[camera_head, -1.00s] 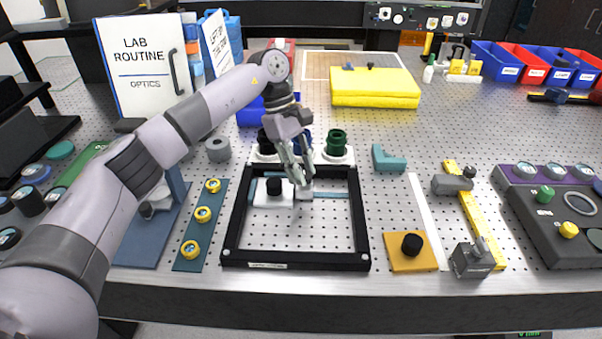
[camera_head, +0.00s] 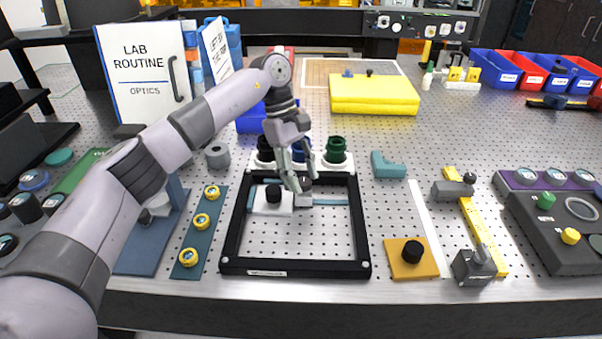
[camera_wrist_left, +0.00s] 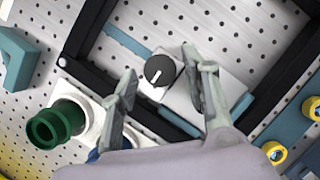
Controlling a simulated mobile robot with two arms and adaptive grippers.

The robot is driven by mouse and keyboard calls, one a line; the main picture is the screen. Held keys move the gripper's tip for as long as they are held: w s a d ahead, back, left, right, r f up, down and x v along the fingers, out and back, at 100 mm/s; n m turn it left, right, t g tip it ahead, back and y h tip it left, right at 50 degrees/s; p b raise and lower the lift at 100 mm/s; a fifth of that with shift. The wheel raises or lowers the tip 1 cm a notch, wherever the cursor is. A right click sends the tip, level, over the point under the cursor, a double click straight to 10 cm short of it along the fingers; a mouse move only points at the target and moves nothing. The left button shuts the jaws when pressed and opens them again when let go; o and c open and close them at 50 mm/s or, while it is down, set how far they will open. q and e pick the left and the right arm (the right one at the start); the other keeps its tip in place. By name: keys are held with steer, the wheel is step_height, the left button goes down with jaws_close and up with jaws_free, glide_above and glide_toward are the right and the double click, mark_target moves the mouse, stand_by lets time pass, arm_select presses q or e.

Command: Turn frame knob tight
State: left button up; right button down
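A black frame (camera_head: 362,225) lies on the perforated table. Inside its back part, a black knob (camera_head: 273,191) stands on a white plate (camera_head: 262,208), which sits over a blue-grey strip (camera_head: 333,201). My left gripper (camera_head: 299,185) points down just right of the knob in the head view. In the left wrist view, the knob (camera_wrist_left: 160,71) shows its round top with a white pointer line. The fingers of my gripper (camera_wrist_left: 162,72) are apart with the knob in the gap between them. I cannot tell whether either finger touches it. My right gripper is not in view.
Green (camera_head: 336,150), blue and black cylinders stand on a white holder behind the frame. A strip with yellow rings (camera_head: 201,222) lies to the left. An orange plate with a black knob (camera_head: 411,252) and a teal angle piece (camera_head: 388,165) are to the right.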

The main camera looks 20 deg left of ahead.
arm_select(q)
steer(key=shift+o, duration=0.3)
steer(key=v, duration=1.2)
